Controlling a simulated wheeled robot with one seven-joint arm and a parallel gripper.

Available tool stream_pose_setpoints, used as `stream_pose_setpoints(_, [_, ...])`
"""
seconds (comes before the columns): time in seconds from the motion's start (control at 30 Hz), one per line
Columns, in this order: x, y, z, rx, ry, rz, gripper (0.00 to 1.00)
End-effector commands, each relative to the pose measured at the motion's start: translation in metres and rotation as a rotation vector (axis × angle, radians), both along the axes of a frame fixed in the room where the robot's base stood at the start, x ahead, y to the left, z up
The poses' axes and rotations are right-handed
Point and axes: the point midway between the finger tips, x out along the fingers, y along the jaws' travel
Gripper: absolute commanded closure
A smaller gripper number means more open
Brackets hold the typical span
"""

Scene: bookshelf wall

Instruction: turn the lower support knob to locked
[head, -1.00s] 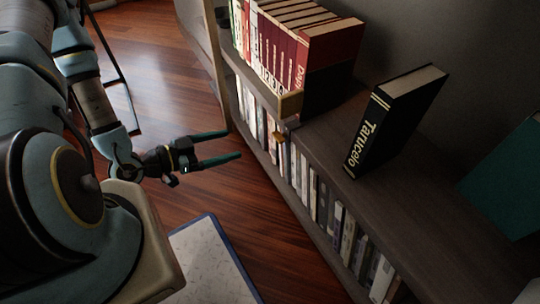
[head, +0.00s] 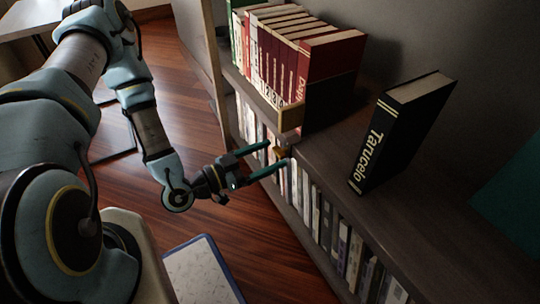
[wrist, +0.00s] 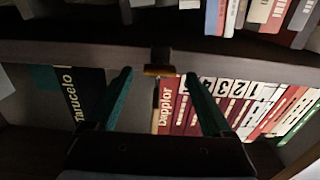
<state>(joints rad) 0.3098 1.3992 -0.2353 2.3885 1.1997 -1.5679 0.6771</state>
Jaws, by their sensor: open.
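A small gold-brown knob (head: 282,153) sits on the front edge of the shelf board, below the wooden end piece of the red book row. In the wrist view the knob (wrist: 159,71) appears as a short yellowish bar lying across the picture, beside a dark upright fitting on the board. My gripper (head: 277,154) is open, its two teal fingers pointing at the shelf edge. In the wrist view the fingertips of my gripper (wrist: 158,75) appear on either side of the knob, with gaps on both sides. I cannot tell whether they reach its depth. No lock marking is readable.
Red books (head: 290,60) stand in a row above the knob. A dark book marked Tarucelo (head: 400,130) leans on the shelf top (head: 335,150) to the right. More books (head: 325,215) fill the lower shelf. Open wooden floor (head: 190,110) lies left of the shelf.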

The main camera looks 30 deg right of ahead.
Motion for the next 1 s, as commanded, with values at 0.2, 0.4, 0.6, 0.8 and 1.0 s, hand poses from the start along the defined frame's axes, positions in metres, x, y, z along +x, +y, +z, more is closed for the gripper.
stream_pose_setpoints(0.2, [-0.0008, -0.0077, 0.0001, 0.000, 0.000, -0.001, 0.15])
stream_pose_setpoints(0.4, [-0.0007, -0.0075, 0.0002, 0.001, 0.000, 0.000, 0.17])
stream_pose_setpoints(0.6, [-0.0007, -0.0073, 0.0001, 0.001, 0.001, 0.000, 0.40])
stream_pose_setpoints(0.8, [-0.0007, -0.0072, 0.0001, 0.001, 0.001, 0.000, 0.62])
stream_pose_setpoints(1.0, [-0.0007, -0.0072, 0.0001, 0.001, 0.001, 0.000, 0.85])
